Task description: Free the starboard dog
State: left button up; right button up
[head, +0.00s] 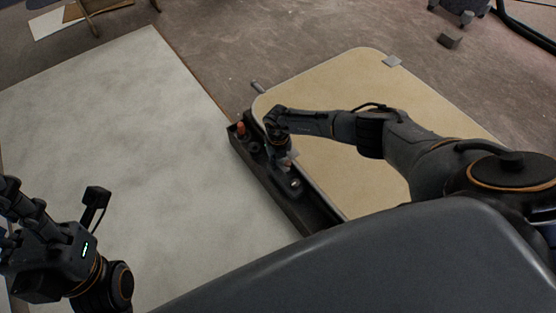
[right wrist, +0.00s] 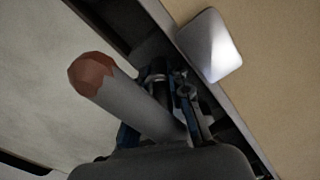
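A dog with a grey lever and a red-brown knob (right wrist: 92,74) fills the middle of the right wrist view. My right gripper (right wrist: 160,110) is at the lever, its blue-edged fingers showing on both sides of the shaft. I cannot tell whether they press on it. A second dog with an orange knob (head: 240,130) stands at the frame's far end, apart from the gripper. My left arm is at the lower left; its fingertips are not clear.
A cream hatch panel (head: 330,85) with rounded corners lies right of the frame. A pale tab (right wrist: 210,45) is near the lever. A large white panel (head: 120,120) lies left. A small dark block (head: 449,41) is on the floor at the upper right.

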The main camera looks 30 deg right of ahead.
jog(key=o, duration=0.4)
jog(key=shift+r, duration=0.6)
jog(key=shift+a+r, duration=0.1)
jog(key=shift+r, duration=3.3)
